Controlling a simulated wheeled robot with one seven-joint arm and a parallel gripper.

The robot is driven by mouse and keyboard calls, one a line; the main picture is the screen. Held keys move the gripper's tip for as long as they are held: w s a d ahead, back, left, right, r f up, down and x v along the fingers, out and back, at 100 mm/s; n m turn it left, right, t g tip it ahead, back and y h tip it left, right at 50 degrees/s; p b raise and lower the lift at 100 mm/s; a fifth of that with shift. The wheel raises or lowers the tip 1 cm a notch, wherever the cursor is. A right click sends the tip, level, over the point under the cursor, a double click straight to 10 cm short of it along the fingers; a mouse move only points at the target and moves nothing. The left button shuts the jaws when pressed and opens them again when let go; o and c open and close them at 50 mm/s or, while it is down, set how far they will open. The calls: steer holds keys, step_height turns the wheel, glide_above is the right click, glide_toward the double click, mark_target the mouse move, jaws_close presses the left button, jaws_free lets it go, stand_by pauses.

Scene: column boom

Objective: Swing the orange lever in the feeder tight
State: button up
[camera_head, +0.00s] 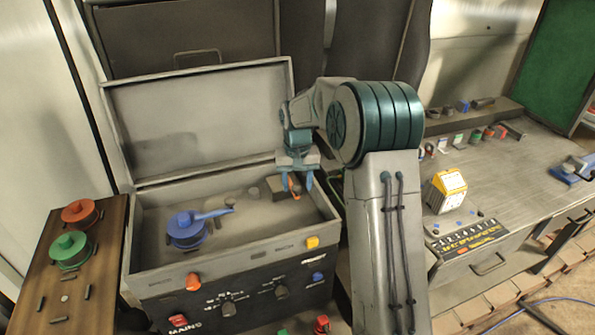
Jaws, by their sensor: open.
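The feeder is a grey box (155,247) with its lid raised, standing left of my arm. Inside it, at the right, a small orange lever (293,192) shows partly under my gripper. My gripper (297,183) points down into the right side of the box, with its two blue fingers apart. The orange lever appears between or just behind the fingers; I cannot tell whether they touch it. The gripper and its palm hide much of the lever and its mount.
A blue round part with a handle (187,230) sits at the left inside the box. The raised lid (200,115) stands behind. Orange and yellow knobs line the front panel. Red and green round parts (68,250) stand on a wooden board at left. A cluttered bench (500,180) is at right.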

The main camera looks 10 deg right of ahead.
step_height(320, 180, up, 14)
steer(key=b, duration=0.1)
steer(key=shift+f, duration=0.2)
steer(key=shift+s, duration=0.1)
steer(key=s+r+t, duration=0.2)
steer(key=s, duration=1.5)
steer(key=s+f, duration=0.3)
steer(key=s, duration=0.4)
steer(key=s+d+f+n+t, duration=0.1)
steer(key=s+f, duration=0.2)
steer(key=s, duration=0.5)
steer(key=shift+d+f, duration=0.3)
steer(key=shift+f, duration=0.05)
